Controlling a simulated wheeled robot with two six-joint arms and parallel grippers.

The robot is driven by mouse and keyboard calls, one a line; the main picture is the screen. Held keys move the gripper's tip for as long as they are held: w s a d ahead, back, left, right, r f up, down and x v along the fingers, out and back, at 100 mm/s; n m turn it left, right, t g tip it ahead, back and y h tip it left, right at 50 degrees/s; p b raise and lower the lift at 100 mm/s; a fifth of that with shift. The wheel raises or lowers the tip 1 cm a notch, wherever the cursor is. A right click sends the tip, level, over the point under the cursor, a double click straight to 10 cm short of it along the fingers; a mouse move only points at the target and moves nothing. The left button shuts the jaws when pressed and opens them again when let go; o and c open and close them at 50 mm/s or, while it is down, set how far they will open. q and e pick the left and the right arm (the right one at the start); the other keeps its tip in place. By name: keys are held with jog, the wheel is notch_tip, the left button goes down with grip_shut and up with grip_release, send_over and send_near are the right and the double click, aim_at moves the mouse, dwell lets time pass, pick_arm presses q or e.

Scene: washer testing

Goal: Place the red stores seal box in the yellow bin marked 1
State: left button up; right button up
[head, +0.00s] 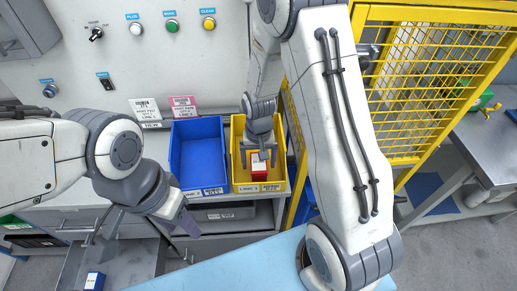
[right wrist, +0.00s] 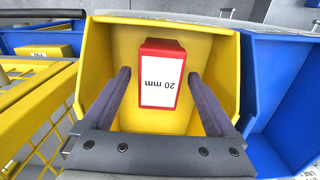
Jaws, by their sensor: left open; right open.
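The red box (head: 260,167) with a white label is inside the yellow bin (head: 237,150). In the right wrist view the red box (right wrist: 146,98) has an upside-down "20 mm" label, and the yellow bin's wall (right wrist: 222,75) surrounds it. My right gripper (head: 259,158) is open over the bin. In the right wrist view its fingers (right wrist: 159,76) stand on either side of the red box with gaps. I cannot tell whether the box lies flat on the bin floor. The bin's front label is too small to read surely. My left gripper (head: 177,219) is open and empty, left of the bins.
A blue bin (head: 198,150) stands directly left of the yellow one. A yellow mesh guard (head: 425,85) rises on the right, close to my right arm. A panel with buttons (head: 171,26) is behind. A small blue box (head: 95,281) lies at lower left.

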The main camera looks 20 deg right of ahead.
aim_at(259, 162)
notch_tip(259, 162, up, 10)
jog(key=r, duration=0.1)
jog(key=s+a+r+n, duration=0.3)
jog(key=s+a+n, duration=0.2)
jog(key=s, duration=0.5)
jog(key=s+a+r+n+y, duration=0.1)
jog(key=s+a+r+n, duration=0.2)
jog(key=s, duration=0.7)
jog(key=a+n+b, duration=0.1)
jog(key=a+n, duration=0.1)
jog(key=a, duration=0.2)
jog(key=shift+s+a+r+n, duration=0.2)
jog(key=shift+s+a+n, duration=0.15)
jog(key=shift+a+n, duration=0.05)
jog(key=shift+c, duration=0.4)
